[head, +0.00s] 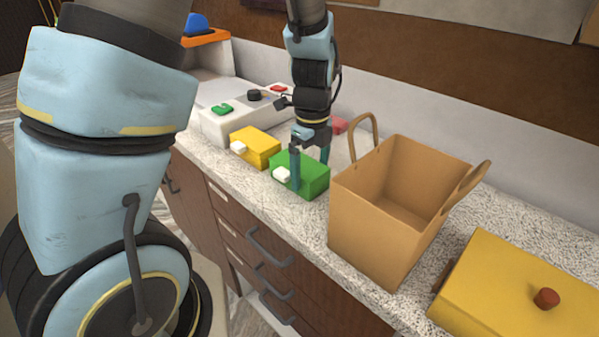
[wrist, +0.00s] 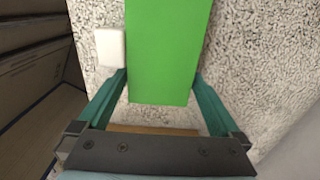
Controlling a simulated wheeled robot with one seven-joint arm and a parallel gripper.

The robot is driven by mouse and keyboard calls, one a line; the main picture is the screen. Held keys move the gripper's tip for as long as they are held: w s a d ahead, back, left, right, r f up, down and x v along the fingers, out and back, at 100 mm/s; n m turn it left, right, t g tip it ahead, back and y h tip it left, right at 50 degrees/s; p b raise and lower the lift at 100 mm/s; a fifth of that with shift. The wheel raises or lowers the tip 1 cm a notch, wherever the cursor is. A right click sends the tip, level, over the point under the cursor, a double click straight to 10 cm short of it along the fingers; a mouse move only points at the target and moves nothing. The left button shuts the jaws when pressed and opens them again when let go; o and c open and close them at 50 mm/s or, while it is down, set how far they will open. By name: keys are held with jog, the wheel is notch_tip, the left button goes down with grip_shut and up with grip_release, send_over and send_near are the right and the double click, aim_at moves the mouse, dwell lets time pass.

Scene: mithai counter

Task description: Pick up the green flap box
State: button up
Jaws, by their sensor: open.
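The green flap box (head: 313,181) sits on the speckled counter, with a white tab (head: 282,174) on its front side. My gripper (head: 309,170) points down over the box, with one finger at its front face and the other behind it. In the wrist view the green box (wrist: 165,50) lies between the two open fingers of my gripper (wrist: 162,88), with its white tab (wrist: 110,47) at the left. The fingers look spread around the box's near end. I cannot tell whether either finger touches it.
A yellow box (head: 256,146) with a white tab stands left of the green box. An open tan bag (head: 375,225) with handles stands close on the right. A larger yellow box (head: 500,285) with a red-brown knob is farther right. A white unit (head: 222,128) with buttons stands behind left.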

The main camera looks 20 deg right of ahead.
jog(key=shift+f, duration=1)
jog(key=c, duration=1.2)
